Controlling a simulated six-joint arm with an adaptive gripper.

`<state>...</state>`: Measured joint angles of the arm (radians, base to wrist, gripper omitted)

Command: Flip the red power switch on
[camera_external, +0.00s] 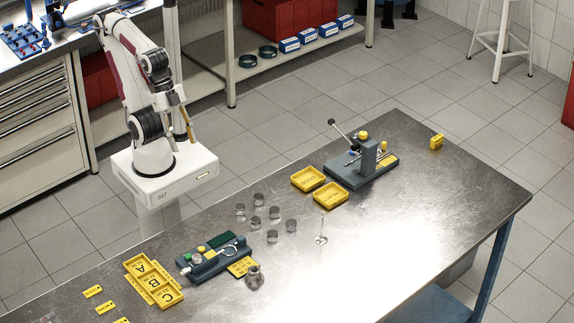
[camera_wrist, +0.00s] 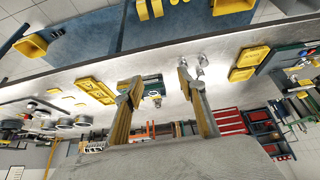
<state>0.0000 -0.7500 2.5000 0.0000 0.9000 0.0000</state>
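A grey-blue device (camera_external: 203,265) with a green dome, a dark green panel and a ring stands on the steel table. I cannot clearly make out a red power switch on it; the details are too small. A second grey-blue fixture (camera_external: 343,172) with an upright block and a black-knobbed lever stands farther right. My gripper shows in the wrist view (camera_wrist: 160,84) with its two tan fingers spread apart and nothing between them. In the external view my arm is folded over its white base, with the gripper off the table, well away from both devices.
Yellow trays marked with letters (camera_external: 139,265) lie left of the device, and two yellow trays (camera_external: 308,179) lie by the fixture. Several grey cylinders (camera_external: 275,212) and a thin upright valve-like part (camera_external: 322,238) stand between. The table's right part is mostly clear.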

